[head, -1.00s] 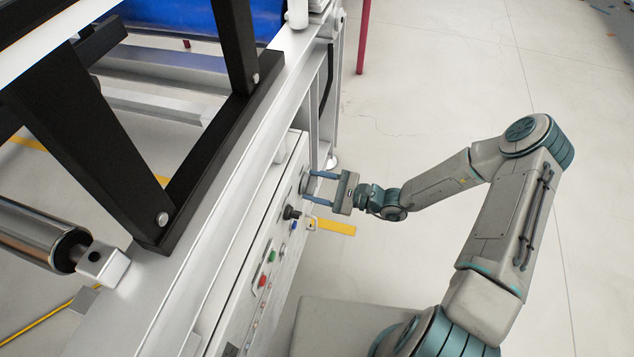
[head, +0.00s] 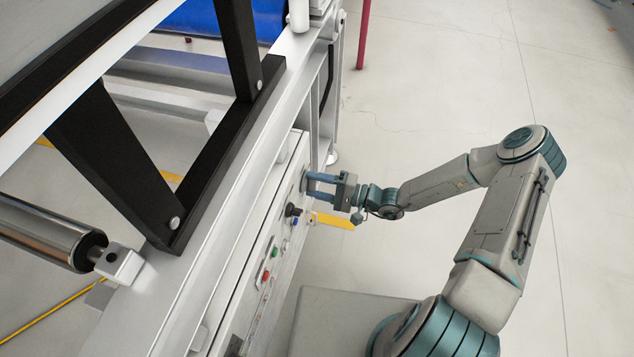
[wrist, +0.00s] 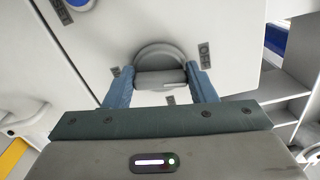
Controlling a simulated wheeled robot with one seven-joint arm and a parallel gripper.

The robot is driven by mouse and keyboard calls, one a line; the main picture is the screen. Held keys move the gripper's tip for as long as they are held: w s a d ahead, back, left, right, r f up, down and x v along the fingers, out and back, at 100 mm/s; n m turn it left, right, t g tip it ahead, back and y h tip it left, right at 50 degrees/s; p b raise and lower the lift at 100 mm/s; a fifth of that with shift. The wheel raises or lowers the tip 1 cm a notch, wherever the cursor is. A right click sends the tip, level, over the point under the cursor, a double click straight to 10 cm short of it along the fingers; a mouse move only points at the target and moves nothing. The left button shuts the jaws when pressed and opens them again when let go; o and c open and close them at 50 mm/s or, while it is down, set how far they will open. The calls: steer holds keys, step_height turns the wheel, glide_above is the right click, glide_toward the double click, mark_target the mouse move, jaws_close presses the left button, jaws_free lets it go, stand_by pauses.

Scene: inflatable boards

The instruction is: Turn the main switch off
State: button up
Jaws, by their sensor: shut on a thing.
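The main switch (wrist: 160,76) is a grey round rotary knob with a raised grip bar on a light panel. In the head view my gripper (head: 308,187) reaches the upper end of the machine's side panel (head: 262,240); the switch is mostly hidden there by the fingers.
The machine frame (head: 190,280) with black beams stands at left. The floor (head: 430,80) at right is clear.

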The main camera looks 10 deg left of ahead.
steer(key=shift+f+n+p, duration=0.1)
steer(key=shift+n+p, duration=0.2)
steer(key=shift+n, duration=0.7)
steer(key=o, duration=1)
steer(key=d, duration=0.4)
steer(key=s+d+p, duration=0.1)
steer(key=d, duration=0.4)
steer(key=s+d+p, duration=0.1)
steer(key=d, duration=0.3)
steer(key=shift+d, duration=0.35)
